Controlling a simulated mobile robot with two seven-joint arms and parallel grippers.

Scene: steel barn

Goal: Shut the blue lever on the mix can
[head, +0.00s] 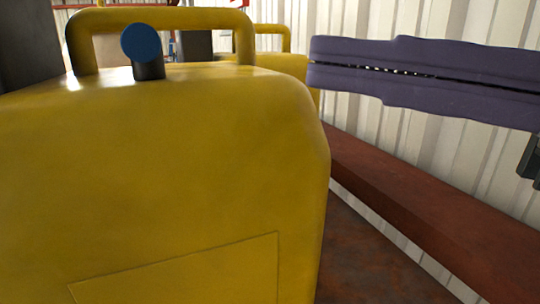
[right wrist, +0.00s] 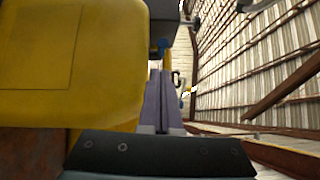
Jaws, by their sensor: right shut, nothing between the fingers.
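The yellow mix can (head: 190,160) fills the left and middle of the head view, upright and close. Its blue lever (head: 141,42) shows as a round blue end on a short black stub on top, in front of the can's handle (head: 165,18). My right gripper (head: 312,64) comes in from the right with its purple fingers shut and empty. Its tips are to the right of the can's upper edge, apart from the lever in the picture. In the right wrist view the fingers (right wrist: 161,76) lie alongside the can (right wrist: 70,65). My left gripper is not in view.
A second yellow can (head: 285,62) stands behind the first, mostly hidden. A rusty red beam (head: 430,205) runs along the pale corrugated wall (head: 400,120) at right. A dark block (right wrist: 172,28) lies beyond the fingertips in the wrist view.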

